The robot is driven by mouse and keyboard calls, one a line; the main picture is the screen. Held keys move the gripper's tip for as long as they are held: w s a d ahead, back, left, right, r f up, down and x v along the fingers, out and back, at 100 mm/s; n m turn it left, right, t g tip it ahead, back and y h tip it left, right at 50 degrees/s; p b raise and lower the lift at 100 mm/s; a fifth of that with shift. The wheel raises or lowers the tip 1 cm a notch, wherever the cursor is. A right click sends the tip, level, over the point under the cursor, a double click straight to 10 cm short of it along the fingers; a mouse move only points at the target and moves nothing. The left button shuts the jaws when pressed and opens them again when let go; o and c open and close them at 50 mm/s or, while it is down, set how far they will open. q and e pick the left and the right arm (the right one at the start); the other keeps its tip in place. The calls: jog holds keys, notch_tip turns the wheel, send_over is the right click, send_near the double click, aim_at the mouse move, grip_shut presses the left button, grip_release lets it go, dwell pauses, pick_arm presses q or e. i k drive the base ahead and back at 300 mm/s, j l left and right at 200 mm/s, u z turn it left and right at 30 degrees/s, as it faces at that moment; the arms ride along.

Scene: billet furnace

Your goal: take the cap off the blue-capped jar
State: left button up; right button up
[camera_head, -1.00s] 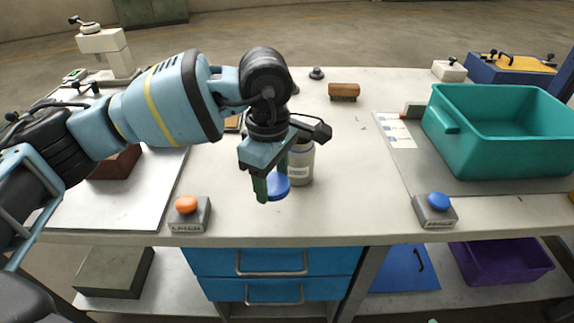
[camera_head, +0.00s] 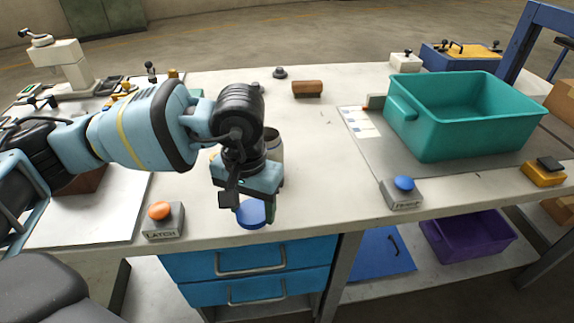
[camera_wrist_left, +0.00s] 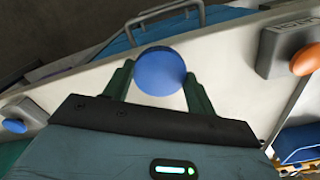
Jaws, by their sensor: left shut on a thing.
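The blue cap (camera_head: 251,213) is in the jaws of my left gripper (camera_head: 254,207), near the table's front edge. In the left wrist view the round blue cap (camera_wrist_left: 160,71) sits between the two green fingers of the gripper (camera_wrist_left: 160,80), which are shut on it. The jar (camera_head: 276,146) stands upright on the table just behind the gripper, apart from the cap. Its upper part shows without a cap, and my gripper hides its lower part. My right gripper is in neither view.
An orange-topped LATCH button box (camera_head: 162,222) is left of the gripper, a blue-topped button box (camera_head: 403,195) right. A teal bin (camera_head: 455,135) stands on the right. The table between jar and bin is clear.

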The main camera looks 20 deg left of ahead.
aim_at(271, 138)
jog(key=j+z, duration=0.1)
jog(key=z, duration=0.4)
jog(key=k+j+z, duration=0.1)
jog(key=z, duration=0.35)
jog(key=k+u, duration=0.3)
jog(key=u, duration=0.15)
jog(key=k+j+u, duration=0.15)
jog(key=u, duration=0.25)
jog(key=k+j, duration=0.05)
jog(key=k, duration=0.05)
